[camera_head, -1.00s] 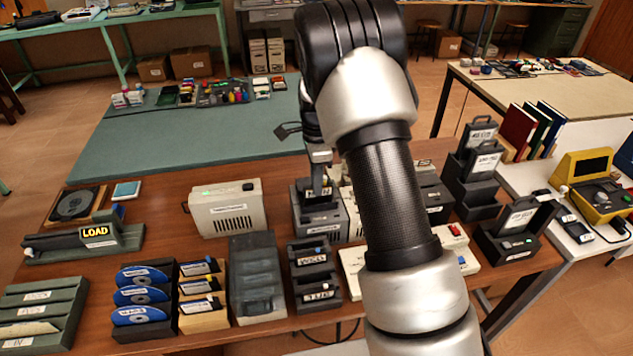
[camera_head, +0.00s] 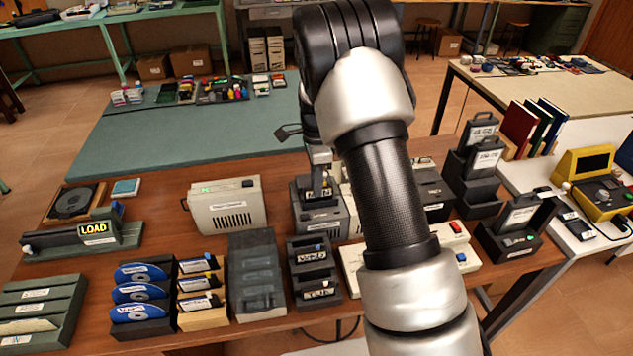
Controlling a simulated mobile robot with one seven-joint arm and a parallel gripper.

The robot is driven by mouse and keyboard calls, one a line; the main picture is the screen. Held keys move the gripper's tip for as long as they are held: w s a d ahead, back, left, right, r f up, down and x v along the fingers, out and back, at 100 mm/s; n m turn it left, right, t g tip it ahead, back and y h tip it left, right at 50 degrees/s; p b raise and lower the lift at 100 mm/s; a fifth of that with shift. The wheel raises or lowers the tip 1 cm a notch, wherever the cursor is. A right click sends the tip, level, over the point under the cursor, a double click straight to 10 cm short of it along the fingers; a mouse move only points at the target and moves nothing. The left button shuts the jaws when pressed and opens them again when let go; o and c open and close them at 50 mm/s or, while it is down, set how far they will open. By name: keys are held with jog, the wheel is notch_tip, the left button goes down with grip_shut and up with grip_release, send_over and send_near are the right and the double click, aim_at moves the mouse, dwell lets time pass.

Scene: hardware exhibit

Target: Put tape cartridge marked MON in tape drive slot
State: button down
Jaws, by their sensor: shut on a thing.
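My gripper (camera_head: 319,168) points down and is shut on a small dark cartridge with a pale label (camera_head: 321,191). The label is too small and partly hidden to read with certainty; I take it as the MON tape cartridge. It stands at the top of a grey box, the tape drive (camera_head: 320,222), behind the cartridge rack. I cannot tell how far it is in the slot. The dark rack (camera_head: 291,268) in front holds two more dark cartridges, the rear one (camera_head: 313,257) seemingly marked WED and the front one (camera_head: 320,293) seemingly TUE.
A beige box with a green light (camera_head: 227,206) stands left of the drive. Blue discs (camera_head: 140,292), a grey-lidded case (camera_head: 255,278) and a LOAD sign (camera_head: 94,228) are further left. A white switch box (camera_head: 457,248) and black docks (camera_head: 470,185) stand right. My arm hides part of the table.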

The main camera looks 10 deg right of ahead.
jog(key=shift+f+b, duration=0.6)
jog(key=shift+f, duration=0.55)
jog(key=c, duration=1.7)
grip_release()
jog(key=shift+r, duration=0.1)
jog(key=shift+r+p, duration=2.7)
jog(key=shift+r, duration=1.2)
